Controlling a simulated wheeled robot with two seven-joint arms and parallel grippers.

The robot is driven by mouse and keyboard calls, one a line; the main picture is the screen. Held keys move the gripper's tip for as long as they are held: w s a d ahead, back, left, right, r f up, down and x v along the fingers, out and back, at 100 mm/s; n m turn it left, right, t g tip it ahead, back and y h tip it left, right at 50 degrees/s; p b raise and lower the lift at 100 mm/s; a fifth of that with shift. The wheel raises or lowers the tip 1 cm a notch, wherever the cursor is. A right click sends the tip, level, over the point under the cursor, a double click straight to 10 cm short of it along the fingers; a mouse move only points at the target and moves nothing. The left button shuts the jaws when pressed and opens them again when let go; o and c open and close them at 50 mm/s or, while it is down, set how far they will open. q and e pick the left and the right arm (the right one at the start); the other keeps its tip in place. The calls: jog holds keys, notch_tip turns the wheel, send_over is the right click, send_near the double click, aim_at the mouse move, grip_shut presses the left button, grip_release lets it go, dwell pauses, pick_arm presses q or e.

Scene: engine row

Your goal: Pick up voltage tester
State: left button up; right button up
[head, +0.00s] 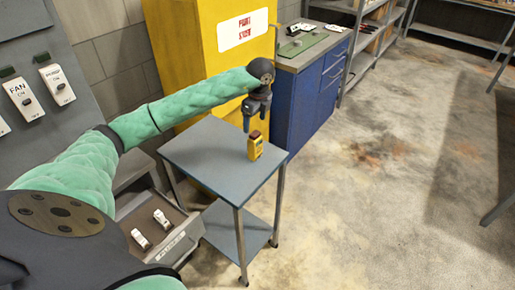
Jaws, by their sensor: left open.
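The voltage tester (255,146) is a small yellow device with a dark red top. It stands upright on the grey top of a small two-shelf cart (204,157), near the cart's right side. My left gripper (250,122) points down just above and slightly left of the tester. Its fingers are open, and they look close to the tester's top. I cannot tell whether they touch it. My left arm reaches in from the left in a green sleeve. My right gripper is not in view.
A yellow cabinet (195,50) and a blue drawer unit (312,100) stand behind the cart. An open drawer (183,240) with two small white items is at lower left. Switch panels (22,92) are on the left wall. The floor (390,200) to the right is clear.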

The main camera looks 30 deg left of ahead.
aim_at(255, 132)
pick_arm(q)
jog(key=f+b, duration=0.2)
jog(key=f, duration=0.1)
jog(key=shift+w+f+b, duration=0.25)
jog(key=shift+w+b, duration=0.05)
jog(key=shift+w, duration=0.05)
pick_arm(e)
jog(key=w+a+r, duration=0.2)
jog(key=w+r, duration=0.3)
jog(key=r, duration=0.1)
pick_arm(q)
jog(key=shift+a+f+p, duration=0.15)
jog(key=shift+f+p, duration=0.4)
jog(key=shift+f, duration=0.65)
jog(key=f+p, duration=0.3)
jog(key=shift+s+f, duration=0.3)
jog(key=shift+f, duration=0.95)
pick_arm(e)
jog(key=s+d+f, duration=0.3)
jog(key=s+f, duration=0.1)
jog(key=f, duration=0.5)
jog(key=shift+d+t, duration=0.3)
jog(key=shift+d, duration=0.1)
pick_arm(q)
jog(key=c, duration=1.1)
jog(key=shift+c, duration=0.5)
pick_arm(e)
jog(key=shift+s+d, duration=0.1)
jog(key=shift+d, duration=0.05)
